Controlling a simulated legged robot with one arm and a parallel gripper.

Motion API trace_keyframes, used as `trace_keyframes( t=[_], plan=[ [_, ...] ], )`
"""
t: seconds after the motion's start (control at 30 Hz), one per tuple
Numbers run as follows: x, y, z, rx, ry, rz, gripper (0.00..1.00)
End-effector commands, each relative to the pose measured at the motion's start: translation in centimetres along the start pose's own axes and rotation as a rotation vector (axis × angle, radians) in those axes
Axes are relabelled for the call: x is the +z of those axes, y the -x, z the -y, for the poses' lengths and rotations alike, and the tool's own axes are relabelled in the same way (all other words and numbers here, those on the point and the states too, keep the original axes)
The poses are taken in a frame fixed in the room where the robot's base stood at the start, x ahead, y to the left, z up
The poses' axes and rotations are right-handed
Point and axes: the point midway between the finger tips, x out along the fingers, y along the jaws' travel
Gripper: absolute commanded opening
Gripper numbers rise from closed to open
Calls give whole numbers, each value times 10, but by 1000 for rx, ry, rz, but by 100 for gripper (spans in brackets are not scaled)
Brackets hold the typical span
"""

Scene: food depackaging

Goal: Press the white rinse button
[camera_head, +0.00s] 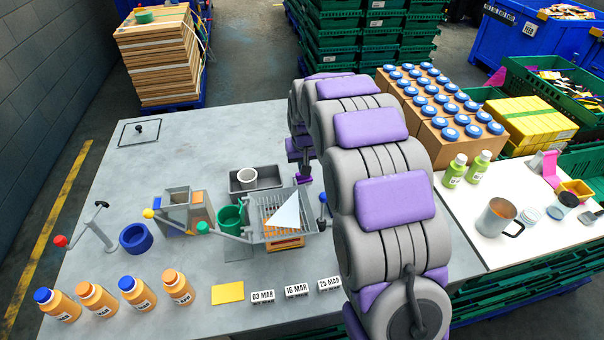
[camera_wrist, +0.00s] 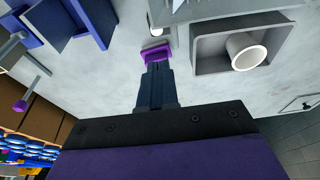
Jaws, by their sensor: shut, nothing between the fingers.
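My gripper (camera_head: 303,179) points down at the table, just right of the grey tray with the white cup. In the wrist view my gripper (camera_wrist: 155,54) is shut, with its purple fingertips together and nothing between them. A small, pale round piece (camera_wrist: 157,31) shows just beyond the fingertips there. It may be the white rinse button, but it is too small and partly cut off to be sure. I cannot tell whether the fingertips touch anything. In the head view no white button shows clearly; my arm hides part of that area.
The grey tray (camera_head: 235,187) holds a white cup (camera_head: 247,178). A sieve-like grey basin (camera_head: 256,225) with a white triangular piece (camera_head: 286,212) stands nearer. A blue-knobbed lever (camera_head: 322,198) is close to my gripper. Orange bottles (camera_head: 177,287) line the front left.

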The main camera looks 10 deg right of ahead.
Motion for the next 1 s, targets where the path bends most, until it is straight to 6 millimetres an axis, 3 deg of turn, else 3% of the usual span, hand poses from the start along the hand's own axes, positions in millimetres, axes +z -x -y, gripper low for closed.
trace_keyframes(
  t=[0.1, 0.23, 1.0],
  plan=[
    [-1, 22, 0, 0, 0, -1, 0],
    [-2, 31, 0, 0, 0, -2, 0],
    [-2, 33, 0, 0, 0, -2, 0]
  ],
)
